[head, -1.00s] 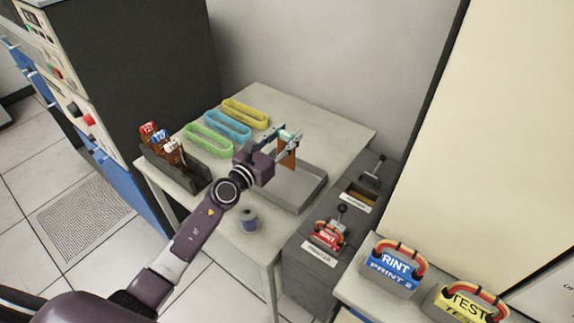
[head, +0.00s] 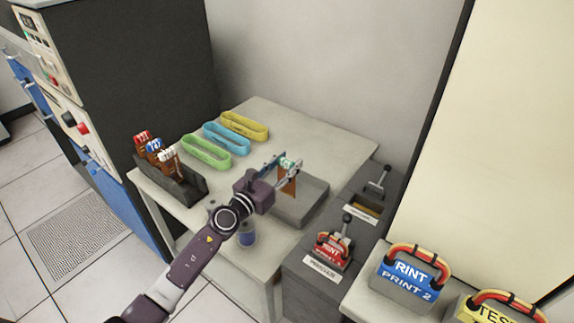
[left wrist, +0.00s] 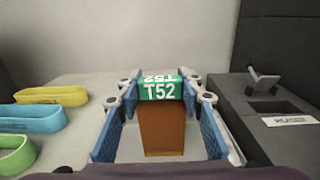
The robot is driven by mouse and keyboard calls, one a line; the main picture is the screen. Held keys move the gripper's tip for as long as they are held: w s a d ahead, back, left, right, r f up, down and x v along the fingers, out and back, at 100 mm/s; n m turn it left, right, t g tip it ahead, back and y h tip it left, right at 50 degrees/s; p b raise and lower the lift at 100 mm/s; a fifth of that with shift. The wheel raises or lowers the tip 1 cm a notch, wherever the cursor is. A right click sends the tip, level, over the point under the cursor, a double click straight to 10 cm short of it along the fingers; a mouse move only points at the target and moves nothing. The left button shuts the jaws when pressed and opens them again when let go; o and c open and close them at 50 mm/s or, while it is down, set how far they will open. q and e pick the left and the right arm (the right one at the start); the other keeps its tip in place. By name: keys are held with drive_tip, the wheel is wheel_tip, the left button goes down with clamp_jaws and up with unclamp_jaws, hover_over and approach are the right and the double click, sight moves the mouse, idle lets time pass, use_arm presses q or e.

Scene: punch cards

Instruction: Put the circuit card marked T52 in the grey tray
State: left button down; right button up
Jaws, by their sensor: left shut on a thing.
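The circuit card marked T52 (left wrist: 161,125) has a green top with white lettering and a brown body. It hangs upright between the fingers of my left gripper (head: 283,161), which is shut on its green top. The card also shows in the head view (head: 287,184), above the grey tray (head: 318,205). The grey tray lies on the table's right front part. My arm hides part of its left side. The tray cannot be made out in the left wrist view. My right gripper is not in view.
A dark rack (head: 186,187) holds other cards at left. A blue-grey cup (head: 247,235) is by my arm. Dark lever machines (head: 330,250) stand to the right.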

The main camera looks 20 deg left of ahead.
use_arm(q)
drive_tip(key=shift+f, duration=0.15)
drive_tip(key=c, duration=1.3)
unclamp_jaws()
drive_tip(key=shift+r, duration=0.2)
drive_tip(key=v, duration=1.2)
drive_tip(key=shift+f, duration=0.1)
